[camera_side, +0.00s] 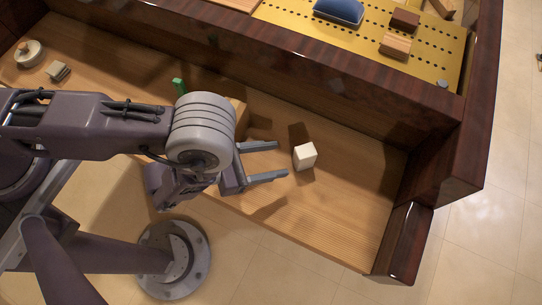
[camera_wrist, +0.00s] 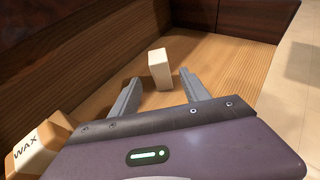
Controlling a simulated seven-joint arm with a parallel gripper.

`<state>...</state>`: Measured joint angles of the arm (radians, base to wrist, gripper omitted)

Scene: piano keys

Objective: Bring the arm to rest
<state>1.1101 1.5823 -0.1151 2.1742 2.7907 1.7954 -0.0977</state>
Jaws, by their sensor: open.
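My gripper (camera_side: 282,160) is open and empty above the wooden keybed. Its two grey fingers are apart and point right in the side view. In the wrist view my gripper (camera_wrist: 158,92) has its fingers spread toward a small white block. The white block (camera_side: 305,156) rests on the keybed just beyond the fingertips, not gripped. It also shows in the wrist view (camera_wrist: 159,70), ahead of the gap between the fingers.
The ribbed keybed (camera_side: 335,215) is clear right of the white block. A block marked WAX (camera_wrist: 38,148) sits close at left. A green item (camera_side: 179,86) stands behind my wrist. Dark wood walls (camera_side: 360,100) border the keybed. A blue cushion-like block (camera_side: 339,11) lies on the gold plate.

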